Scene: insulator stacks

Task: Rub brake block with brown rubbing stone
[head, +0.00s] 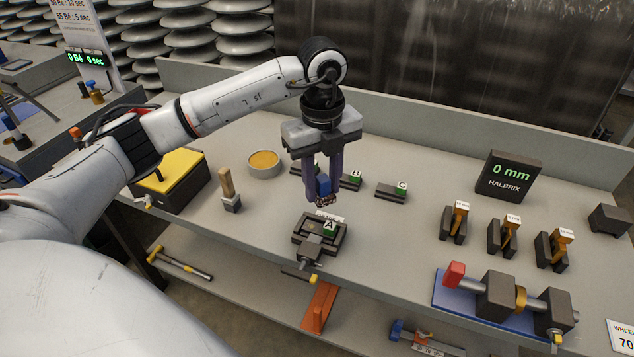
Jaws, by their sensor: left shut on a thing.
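My left gripper (321,197) points down over the bench, shut on a small block with a blue upper part (323,186) and a dark, speckled brownish lower end. This looks like the rubbing stone, but its colour is hard to judge and the fingers partly cover it. Below it, a dark brake block with a green label A (329,229) sits in a dark vise (302,238) at the bench's front edge. The held stone appears above the block's far side; I cannot tell whether they touch. My right gripper is not in view.
Blocks labelled B (352,182) and C (391,192) lie behind. A brush (228,190), a round tin (264,163) and a yellow-topped box (170,172) stand left. Right are a display reading 0 mm (509,175), several gauges and a blue-based fixture (455,302).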

